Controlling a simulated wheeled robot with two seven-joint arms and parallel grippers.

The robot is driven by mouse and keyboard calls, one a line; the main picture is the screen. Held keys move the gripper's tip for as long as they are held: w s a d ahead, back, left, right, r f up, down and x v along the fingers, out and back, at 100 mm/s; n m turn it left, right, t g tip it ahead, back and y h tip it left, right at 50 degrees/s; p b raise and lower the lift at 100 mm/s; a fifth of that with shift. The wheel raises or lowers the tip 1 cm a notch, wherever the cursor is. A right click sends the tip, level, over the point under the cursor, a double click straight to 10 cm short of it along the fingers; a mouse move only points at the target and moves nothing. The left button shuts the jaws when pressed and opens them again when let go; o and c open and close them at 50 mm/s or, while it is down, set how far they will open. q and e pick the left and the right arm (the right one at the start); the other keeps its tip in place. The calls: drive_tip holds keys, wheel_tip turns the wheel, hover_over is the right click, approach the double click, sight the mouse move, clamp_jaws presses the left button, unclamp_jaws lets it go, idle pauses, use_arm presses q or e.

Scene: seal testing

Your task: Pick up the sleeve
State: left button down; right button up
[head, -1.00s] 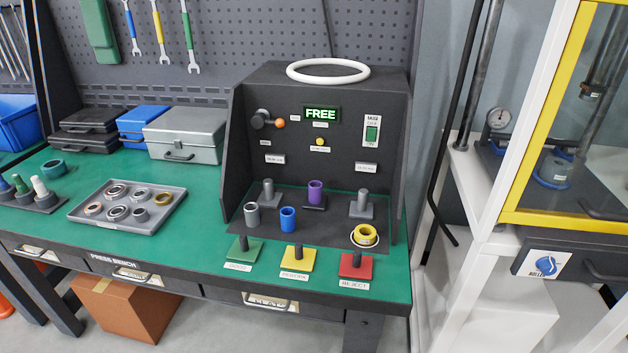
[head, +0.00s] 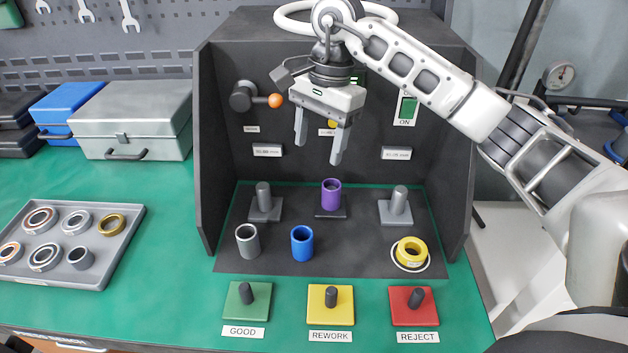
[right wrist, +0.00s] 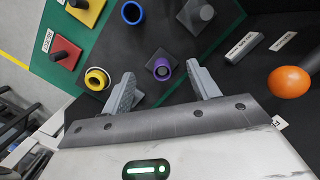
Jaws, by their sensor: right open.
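Several sleeve-like parts stand in the dark test booth. A purple sleeve (head: 331,194) stands upright on a small dark base at the back centre. A blue sleeve (head: 302,243) and a grey sleeve (head: 247,241) stand in front of it. A yellow ring-like sleeve (head: 410,252) sits on a white ring at right. My right gripper (head: 318,150) is open and empty, pointing down above the purple sleeve. In the right wrist view the purple sleeve (right wrist: 161,68) appears between the spread fingers, apart from them. My left gripper is out of view.
Two grey posts (head: 263,199) (head: 399,204) flank the purple sleeve. Green (head: 235,301), yellow (head: 322,309) and red (head: 405,309) pegged pads lie in front. An orange-knobbed lever (head: 275,101) projects from the booth's back panel. A tray of rings (head: 108,272) lies left.

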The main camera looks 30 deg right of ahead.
drive_tip(key=w+d+r+h, duration=0.1)
drive_tip(key=d+r+h, duration=0.1)
drive_tip(key=d, duration=0.2)
hover_over(332, 189)
wheel_tip(332, 189, down, 9)
drive_tip(key=shift+s+f+b, duration=0.1)
drive_tip(key=shift+f+b, duration=0.05)
drive_tip(key=shift+b, duration=0.2)
drive_tip(key=shift+f+p, duration=0.5)
drive_tip(key=shift+f, duration=2.65)
drive_tip(key=shift+c, duration=0.2)
drive_tip(key=c, duration=1.2)
